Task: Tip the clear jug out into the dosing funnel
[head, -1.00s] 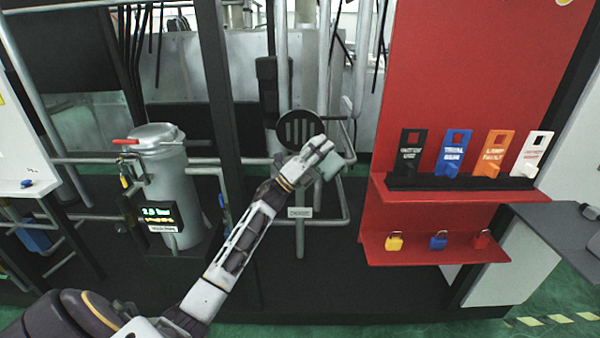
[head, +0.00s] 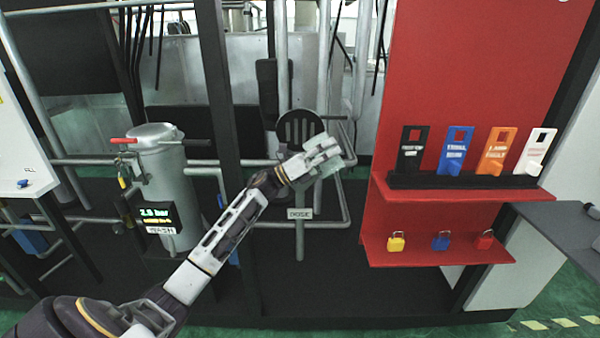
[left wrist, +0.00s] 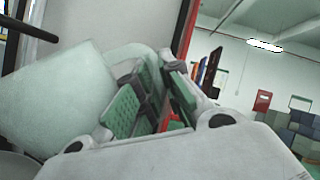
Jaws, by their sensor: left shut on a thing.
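My left gripper (head: 328,158) is shut on the handle of the clear jug (head: 332,170), which is mostly hidden behind the fingers in the head view. In the left wrist view the jug (left wrist: 55,95) is a pale, translucent cylinder leaning over to the left, its handle between the green-padded fingers (left wrist: 150,95). The dosing funnel (head: 297,127) shows a dark, slotted round face just behind and left of the gripper, above a DOSE label (head: 300,213). The jug's contents and any flow cannot be made out. My right gripper is out of view.
A grey canister (head: 165,185) with a red-handled valve and a green display stands left. Pipes run around the funnel. A red panel (head: 470,80) rises close on the right, with coloured tags and padlocks (head: 440,241) on its shelves.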

